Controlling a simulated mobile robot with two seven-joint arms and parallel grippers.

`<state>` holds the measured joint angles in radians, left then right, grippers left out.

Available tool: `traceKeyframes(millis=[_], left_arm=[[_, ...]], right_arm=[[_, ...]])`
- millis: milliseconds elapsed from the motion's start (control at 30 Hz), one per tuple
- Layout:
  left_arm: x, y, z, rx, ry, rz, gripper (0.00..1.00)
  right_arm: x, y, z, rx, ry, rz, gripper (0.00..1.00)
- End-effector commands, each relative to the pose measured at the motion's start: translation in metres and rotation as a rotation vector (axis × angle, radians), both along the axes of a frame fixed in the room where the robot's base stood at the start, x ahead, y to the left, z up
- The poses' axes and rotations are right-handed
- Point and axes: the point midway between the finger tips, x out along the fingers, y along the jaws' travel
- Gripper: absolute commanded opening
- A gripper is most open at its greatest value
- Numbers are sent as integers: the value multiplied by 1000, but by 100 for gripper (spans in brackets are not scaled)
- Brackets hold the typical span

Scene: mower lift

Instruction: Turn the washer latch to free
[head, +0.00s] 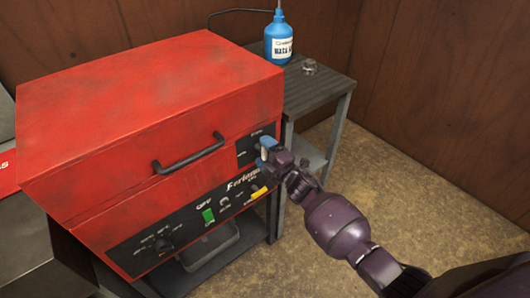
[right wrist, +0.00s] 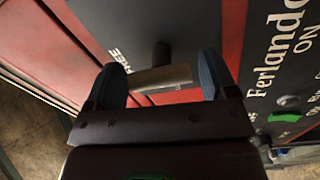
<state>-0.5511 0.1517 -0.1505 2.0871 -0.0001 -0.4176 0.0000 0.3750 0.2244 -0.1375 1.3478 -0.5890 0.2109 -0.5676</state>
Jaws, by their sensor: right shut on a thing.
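The red washer (head: 150,110) stands at the left of the head view with its lid down. Its latch (right wrist: 163,77) is a short pale metal bar on a dark pivot at the right end of the dark front panel. My right gripper (head: 267,149) is at this panel, shut on the latch. In the right wrist view its blue fingers sit at both ends of the bar. The word FREE (right wrist: 119,59) shows on the panel beside the pivot. The latch is mostly hidden by the gripper in the head view. My left gripper is not in view.
The black lid handle (head: 188,155) juts out left of my gripper. A green switch (head: 208,215) and several knobs are below. A grey side table (head: 325,88) holds a blue bottle (head: 278,42) and a small metal part (head: 310,66). The floor at right is clear.

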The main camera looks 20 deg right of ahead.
Motion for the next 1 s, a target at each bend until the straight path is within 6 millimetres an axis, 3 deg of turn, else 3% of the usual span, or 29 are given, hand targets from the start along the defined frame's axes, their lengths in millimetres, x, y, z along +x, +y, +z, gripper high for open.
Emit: traceKeyframes(millis=[233, 267, 400, 733, 1000], left_arm=[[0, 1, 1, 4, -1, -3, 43], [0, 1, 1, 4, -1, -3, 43], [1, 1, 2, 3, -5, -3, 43], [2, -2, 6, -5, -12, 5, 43], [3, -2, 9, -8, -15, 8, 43]], right_arm=[[0, 0, 2, 4, -2, 1, 55], [0, 0, 2, 4, -2, 1, 82], [0, 0, 2, 3, -2, 1, 100], [-6, -3, 0, 1, 0, -1, 100], [-44, -16, -1, 2, -2, 0, 100]])
